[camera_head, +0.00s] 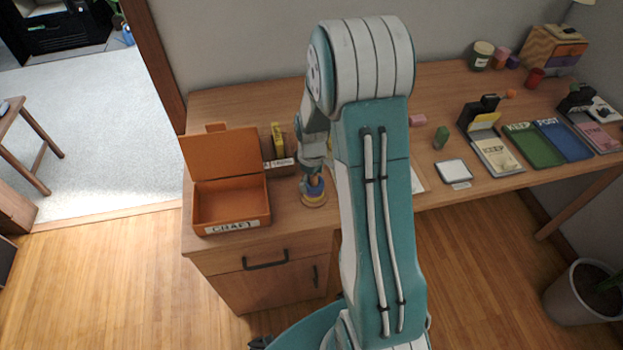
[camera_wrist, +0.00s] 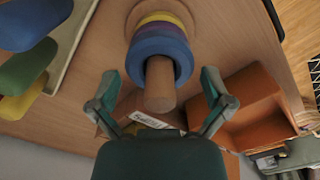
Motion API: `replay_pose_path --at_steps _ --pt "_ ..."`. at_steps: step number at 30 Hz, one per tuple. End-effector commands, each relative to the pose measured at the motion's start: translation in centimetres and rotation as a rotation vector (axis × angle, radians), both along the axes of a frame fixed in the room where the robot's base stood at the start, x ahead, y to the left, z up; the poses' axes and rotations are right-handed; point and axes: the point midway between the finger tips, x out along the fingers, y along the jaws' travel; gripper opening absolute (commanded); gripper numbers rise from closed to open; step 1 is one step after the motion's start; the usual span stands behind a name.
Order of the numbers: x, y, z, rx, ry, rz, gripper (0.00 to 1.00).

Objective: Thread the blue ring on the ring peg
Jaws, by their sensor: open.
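The ring peg (camera_wrist: 159,88) is a light wooden post, seen nearly end-on in the wrist view. The blue ring (camera_wrist: 150,62) is around the post, on top of a purple-blue band and a yellow ring (camera_wrist: 158,18). Whether it rests fully on the ring below cannot be told. My gripper (camera_wrist: 159,77) is open, with one finger on each side of the post near its tip, and both fingers look clear of the ring. In the head view, the peg stack (camera_head: 314,199) stands on the desk under my gripper (camera_head: 313,176), which partly hides it.
An open orange craft box (camera_head: 231,205) stands just left of the peg. A small organizer (camera_head: 280,165) is behind it. Blue, green (camera_wrist: 26,70) and yellow pieces lie on a tray at the wrist view's left. Labelled trays (camera_head: 535,146) fill the desk's right side.

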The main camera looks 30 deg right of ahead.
Motion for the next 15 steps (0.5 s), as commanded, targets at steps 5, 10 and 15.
replay_pose_path --at_steps 5,10,15 --pt "0.1 0.0 0.7 0.000 -0.001 0.000 1.00" --pt "0.1 0.0 3.7 -0.002 -0.005 0.000 1.00" --pt "0.2 0.0 7.3 -0.002 -0.005 0.000 1.00"
